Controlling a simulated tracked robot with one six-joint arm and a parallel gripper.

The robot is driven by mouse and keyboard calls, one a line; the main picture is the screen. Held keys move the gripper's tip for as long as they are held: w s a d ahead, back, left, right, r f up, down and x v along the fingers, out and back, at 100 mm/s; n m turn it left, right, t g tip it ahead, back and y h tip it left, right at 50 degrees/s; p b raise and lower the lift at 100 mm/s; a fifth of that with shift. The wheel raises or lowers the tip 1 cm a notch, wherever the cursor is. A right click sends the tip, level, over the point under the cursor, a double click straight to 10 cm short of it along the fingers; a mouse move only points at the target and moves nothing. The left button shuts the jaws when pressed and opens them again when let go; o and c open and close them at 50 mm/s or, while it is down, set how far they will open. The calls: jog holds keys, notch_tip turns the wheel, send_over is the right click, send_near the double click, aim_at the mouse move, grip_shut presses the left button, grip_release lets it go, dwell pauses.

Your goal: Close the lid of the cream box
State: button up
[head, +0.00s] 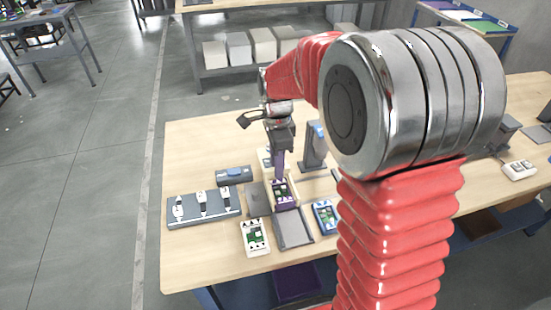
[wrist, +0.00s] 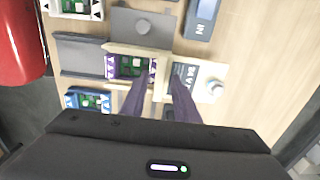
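The cream box (head: 268,190) stands on the wooden table with a purple-edged green board (head: 284,190) in it. In the wrist view the board (wrist: 125,67) lies inside the box's cream rim (wrist: 138,50). A cream panel with a dark label (wrist: 186,76) and a round knob (wrist: 213,88) lies at the box's far side; it looks like the lid, open. My gripper (head: 279,168) points down over the box. Its two purple fingers (wrist: 163,76) are apart, one over the box, one over the labelled panel. Whether they touch either is unclear.
Grey panels lie left of the box (head: 257,198) and in front of it (head: 293,229). A white-framed board (head: 255,238) and a blue-framed board (head: 325,217) flank the front panel. A grey tray (head: 203,207) and a blue-topped device (head: 235,176) stand left. A grey post (head: 313,148) stands behind right.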

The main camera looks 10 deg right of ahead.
grip_shut()
jog(key=shift+s, duration=0.1)
jog(key=shift+s, duration=4.5)
jog(key=shift+o, duration=0.5)
grip_release()
jog(key=shift+r, duration=0.1)
jog(key=shift+r, duration=2.9)
